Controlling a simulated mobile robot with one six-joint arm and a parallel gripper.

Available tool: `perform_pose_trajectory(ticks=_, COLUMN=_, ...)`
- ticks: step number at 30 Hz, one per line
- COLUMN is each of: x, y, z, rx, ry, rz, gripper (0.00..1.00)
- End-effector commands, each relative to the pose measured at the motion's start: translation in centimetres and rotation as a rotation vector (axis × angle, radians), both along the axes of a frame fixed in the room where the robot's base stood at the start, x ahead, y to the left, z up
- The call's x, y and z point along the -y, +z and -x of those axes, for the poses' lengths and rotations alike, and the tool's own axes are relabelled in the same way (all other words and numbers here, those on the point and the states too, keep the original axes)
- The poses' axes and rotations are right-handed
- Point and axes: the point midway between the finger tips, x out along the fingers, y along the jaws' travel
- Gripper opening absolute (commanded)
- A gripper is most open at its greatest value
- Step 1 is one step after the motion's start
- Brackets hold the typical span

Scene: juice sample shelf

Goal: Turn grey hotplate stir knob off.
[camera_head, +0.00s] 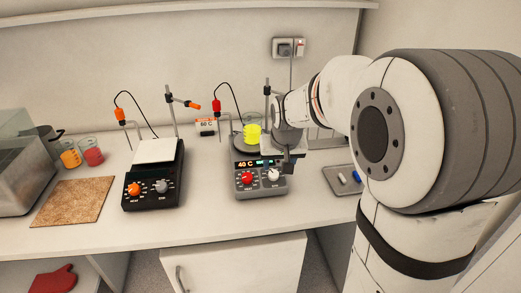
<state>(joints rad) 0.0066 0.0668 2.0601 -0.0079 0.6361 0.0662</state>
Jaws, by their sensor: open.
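The grey hotplate (261,189) stands on the bench right of centre. Its front has a red knob (247,179) at left and a pale knob (273,174) at right. The labels under the knobs are too small to read. A display (245,164) above the red knob reads 40 C, with a lit green patch beside it. My gripper (289,164) is open at the hotplate's right front, just above and right of the pale knob. I cannot tell whether it touches the hotplate. My arm hides part of the hotplate's right rear.
A black hotplate (150,196) with an orange knob stands to the left. A beaker of yellow liquid (252,134) sits on the grey hotplate. A grey tray (341,182) with small stir bars lies right. A cork mat (72,202) and beakers of orange (70,158) and red (92,156) liquid are left.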

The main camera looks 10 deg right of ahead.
Motion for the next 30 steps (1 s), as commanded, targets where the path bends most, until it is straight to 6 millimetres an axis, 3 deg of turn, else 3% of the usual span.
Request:
perform_pose_trajectory(ticks=3, x=-0.1, y=-0.4, z=-1.8, rx=0.010, ry=-0.004, rz=-0.002, gripper=0.52)
perform_pose_trajectory(ticks=7, x=-0.1, y=-1.4, z=-2.6, rx=0.013, ry=-0.005, rz=-0.002, gripper=0.52)
perform_pose_trajectory(ticks=19, x=-0.1, y=-6.8, z=-4.7, rx=0.012, ry=-0.003, rz=-0.001, gripper=0.52)
perform_pose_trajectory(ticks=30, x=-0.1, y=-7.6, z=-5.1, rx=0.015, ry=-0.002, rz=-0.002, gripper=0.52)
